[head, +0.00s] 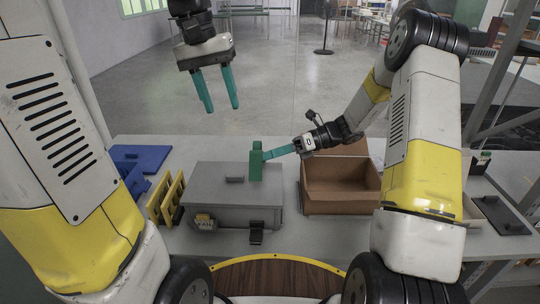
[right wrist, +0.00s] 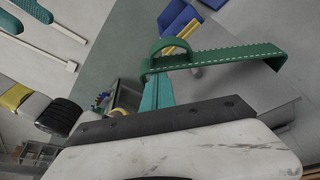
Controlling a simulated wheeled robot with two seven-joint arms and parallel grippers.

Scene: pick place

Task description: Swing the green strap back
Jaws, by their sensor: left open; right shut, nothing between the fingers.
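A green strap (head: 256,161) stands up from the lid of a grey case (head: 225,192) on the table. In the right wrist view the strap (right wrist: 232,56) is a flat band with white stitching and a curled loop at its left end. My right gripper (head: 272,154) is shut, its teal fingers pointing left at the strap. In the right wrist view its fingertips (right wrist: 157,88) are close to the strap's loop; I cannot tell whether they touch it. My left gripper (head: 218,90) is open and empty, raised well above the table with its fingers pointing down.
An open cardboard box (head: 340,185) stands right of the case. Yellow racks (head: 166,198) and blue parts (head: 137,162) lie to its left. A black latch (head: 256,232) hangs on the case's front. A dark flat plate (head: 499,214) lies at the table's right.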

